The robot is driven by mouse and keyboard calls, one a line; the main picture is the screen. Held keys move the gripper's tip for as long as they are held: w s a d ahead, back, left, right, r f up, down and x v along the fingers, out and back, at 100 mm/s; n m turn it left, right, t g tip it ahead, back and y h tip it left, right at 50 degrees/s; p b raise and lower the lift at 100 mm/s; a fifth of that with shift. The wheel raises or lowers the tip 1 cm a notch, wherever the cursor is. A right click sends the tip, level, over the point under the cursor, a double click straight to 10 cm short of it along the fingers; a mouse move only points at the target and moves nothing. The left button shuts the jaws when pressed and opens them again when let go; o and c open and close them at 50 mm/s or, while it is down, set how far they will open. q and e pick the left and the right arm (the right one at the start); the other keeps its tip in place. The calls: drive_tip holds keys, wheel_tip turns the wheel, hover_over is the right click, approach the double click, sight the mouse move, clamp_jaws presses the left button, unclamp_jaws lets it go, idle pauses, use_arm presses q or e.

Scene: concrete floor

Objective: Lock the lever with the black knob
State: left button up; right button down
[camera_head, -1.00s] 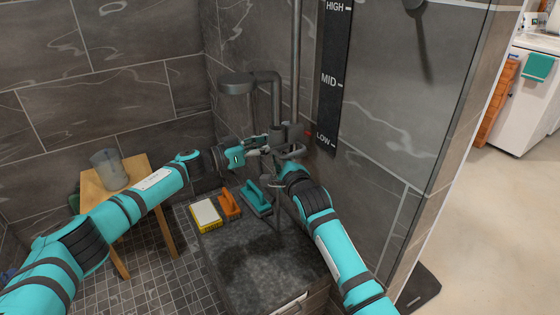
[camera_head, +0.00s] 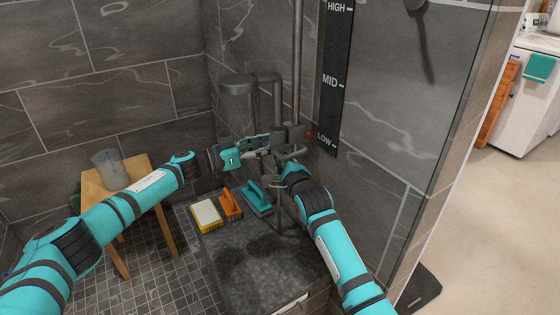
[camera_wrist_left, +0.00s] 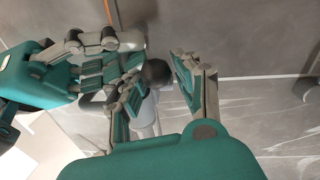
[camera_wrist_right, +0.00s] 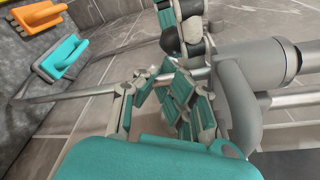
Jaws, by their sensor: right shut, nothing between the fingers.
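A dark round knob (camera_wrist_left: 157,72) shows, blurred, between the parted fingers of my left gripper in the left wrist view. It also appears as a dark ball (camera_wrist_right: 171,40) beside teal finger pads in the right wrist view. I cannot tell whether the fingers touch it. My left gripper (camera_head: 262,152) is open beside the grey shower fixture (camera_head: 290,138) in the head view. My right gripper (camera_head: 286,170) is shut and empty just below it, close to the pipes. The lever itself is largely hidden by the grippers.
A wooden stool (camera_head: 140,190) with a grey cup (camera_head: 110,168) stands left. The tiled wall is close behind the fixture.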

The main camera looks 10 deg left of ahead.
use_arm(q)
drive_tip(key=v, duration=0.6)
drive_tip(key=shift+s+a, duration=0.15)
drive_tip(key=shift+a, duration=0.2)
